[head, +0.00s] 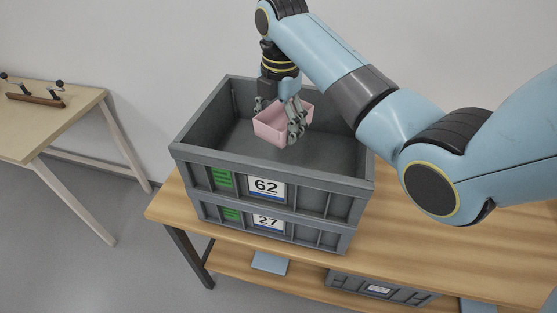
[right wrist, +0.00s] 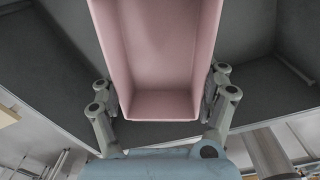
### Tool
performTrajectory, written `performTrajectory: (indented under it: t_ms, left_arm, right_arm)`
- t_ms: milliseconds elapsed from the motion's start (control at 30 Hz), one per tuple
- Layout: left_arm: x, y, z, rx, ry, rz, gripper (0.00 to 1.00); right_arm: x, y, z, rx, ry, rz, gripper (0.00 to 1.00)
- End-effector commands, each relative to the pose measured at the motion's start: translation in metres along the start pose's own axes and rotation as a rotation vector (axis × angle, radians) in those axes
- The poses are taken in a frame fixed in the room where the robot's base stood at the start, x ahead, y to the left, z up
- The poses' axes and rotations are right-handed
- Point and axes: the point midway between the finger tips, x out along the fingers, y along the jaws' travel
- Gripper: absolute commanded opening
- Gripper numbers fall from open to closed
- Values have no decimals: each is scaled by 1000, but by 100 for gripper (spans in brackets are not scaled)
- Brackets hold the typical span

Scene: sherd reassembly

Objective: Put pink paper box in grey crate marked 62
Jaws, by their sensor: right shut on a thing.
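The pink paper box (head: 270,124) is an open-topped tray held in my right gripper (head: 279,112). It is over the inside of the grey crate marked 62 (head: 313,200), within its rim in the head view. I cannot tell whether the box touches the crate floor. In the right wrist view the box (right wrist: 160,104) fills the upper middle, with the right gripper's fingers (right wrist: 162,100) shut against its two sides. The dark crate interior (right wrist: 258,88) shows around it. The left gripper is not in view.
Crate 62 stands on another grey crate marked 27 (head: 287,229) on a wooden bench (head: 420,245). A lower shelf holds another grey crate (head: 378,289) and a blue item (head: 270,263). A second table (head: 60,125) at left carries a brown piece with dark knobs (head: 36,98).

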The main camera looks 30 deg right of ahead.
Motion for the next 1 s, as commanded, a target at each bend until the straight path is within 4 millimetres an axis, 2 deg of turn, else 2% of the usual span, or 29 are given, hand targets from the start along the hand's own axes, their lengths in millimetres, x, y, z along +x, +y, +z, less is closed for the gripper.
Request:
performTrajectory:
  t_ms: [67,200,400,600,1000]
  left_arm:
    - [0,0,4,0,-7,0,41]
    - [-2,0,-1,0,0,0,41]
    - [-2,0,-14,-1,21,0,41]
    - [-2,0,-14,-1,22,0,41]
    - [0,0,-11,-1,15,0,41]
  right_arm:
    - [13,-1,-1,0,2,-4,50]
    - [39,-2,-1,1,3,-4,50]
    - [62,-2,-1,0,2,-2,50]
    - [92,-4,0,0,1,-2,50]
    - [100,-4,0,0,0,0,50]
